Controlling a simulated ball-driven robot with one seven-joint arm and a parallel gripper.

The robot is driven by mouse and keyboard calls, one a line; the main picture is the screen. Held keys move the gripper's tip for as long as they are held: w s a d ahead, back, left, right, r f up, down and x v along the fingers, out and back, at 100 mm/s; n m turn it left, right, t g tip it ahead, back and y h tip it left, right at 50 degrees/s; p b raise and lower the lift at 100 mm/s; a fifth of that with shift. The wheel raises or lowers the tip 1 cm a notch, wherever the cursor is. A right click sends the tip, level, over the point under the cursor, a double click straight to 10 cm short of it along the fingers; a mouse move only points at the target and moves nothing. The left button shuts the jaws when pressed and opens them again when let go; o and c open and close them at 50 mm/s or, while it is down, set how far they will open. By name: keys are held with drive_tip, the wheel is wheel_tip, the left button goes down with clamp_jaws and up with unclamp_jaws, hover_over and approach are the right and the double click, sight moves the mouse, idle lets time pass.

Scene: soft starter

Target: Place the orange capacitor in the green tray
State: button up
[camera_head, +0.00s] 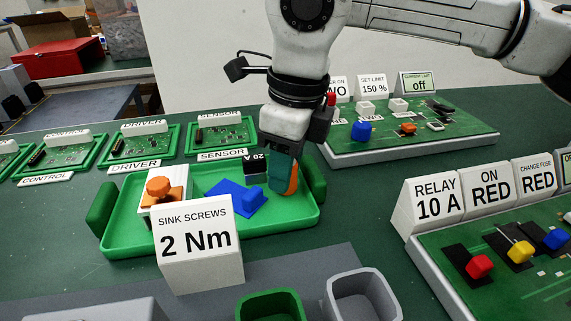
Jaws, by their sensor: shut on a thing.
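The green tray (135,243) lies on the bench at left centre, with its rim and two raised end handles in view. My gripper (285,180) points down over the right part of the tray. It is shut on an orange piece, which I take to be the orange capacitor (293,182). A finger hides most of this piece, and I cannot tell whether it touches the tray floor. Inside the tray are a blue part (240,196), a white block with an orange top (160,187) and a black part marked 20 A (256,166).
A "SINK SCREWS 2 Nm" sign (200,245) stands before the tray. Circuit boards stand behind (455,130) and at right (500,270), with signs (434,200). Green (270,305) and grey (362,298) bins sit in front. An orange part (405,129) lies on the rear board.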

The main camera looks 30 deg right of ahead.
sight(296, 164)
drive_tip(key=shift+f, duration=0.2)
drive_tip(key=o, duration=0.7)
drive_tip(key=shift+o, duration=0.2)
drive_tip(key=shift+r, duration=0.1)
wheel_tip(296, 164, up, 12)
drive_tip(key=s+p, duration=0.1)
drive_tip(key=p, duration=0.2)
drive_tip(key=shift+d, duration=0.45)
drive_tip(key=shift+s, duration=0.1)
